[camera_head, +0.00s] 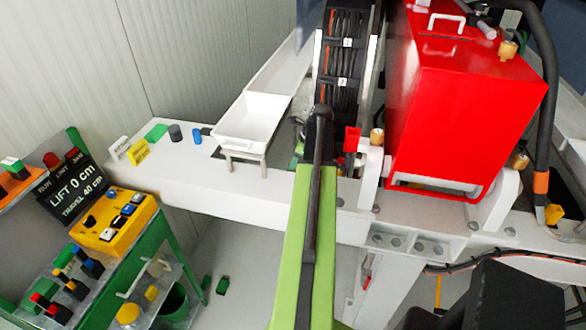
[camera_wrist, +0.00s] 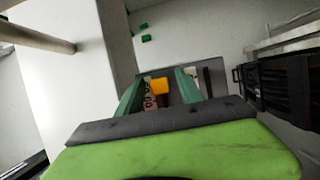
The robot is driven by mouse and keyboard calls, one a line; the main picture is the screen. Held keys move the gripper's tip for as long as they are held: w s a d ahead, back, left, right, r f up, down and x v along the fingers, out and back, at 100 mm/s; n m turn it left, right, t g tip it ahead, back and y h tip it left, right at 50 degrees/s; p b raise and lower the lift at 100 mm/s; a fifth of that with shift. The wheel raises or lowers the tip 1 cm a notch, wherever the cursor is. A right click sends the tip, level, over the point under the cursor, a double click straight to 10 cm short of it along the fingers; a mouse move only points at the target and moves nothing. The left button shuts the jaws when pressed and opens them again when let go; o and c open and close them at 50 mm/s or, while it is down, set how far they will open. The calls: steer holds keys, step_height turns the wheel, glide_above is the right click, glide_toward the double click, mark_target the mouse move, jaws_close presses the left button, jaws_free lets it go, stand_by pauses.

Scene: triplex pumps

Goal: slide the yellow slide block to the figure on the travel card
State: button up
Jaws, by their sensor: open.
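A yellow block (camera_wrist: 160,86), which looks like the slide block, shows between my finger tips in the wrist view. A pale strip with dark marks (camera_wrist: 149,100) lies beside it, too small to read. My gripper (camera_wrist: 160,84) is open, with one green finger on each side of the block; I cannot tell whether either touches it. In the head view my green arm reaches up the middle, and I cannot make out the gripper or the block. A dark board (camera_head: 72,195) at the left reads "LIFT 0 cm" above a smaller line ending in "40 cm"; I cannot tell whether it is the travel card.
A red pump housing (camera_head: 455,110) stands right of my arm on a white frame (camera_head: 270,197). A white tray (camera_head: 250,122) is on its left. A yellow control box (camera_head: 115,222) sits on a green stand.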

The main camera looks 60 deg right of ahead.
steer(key=shift+r, duration=0.1)
jaws_close()
stand_by(1.2)
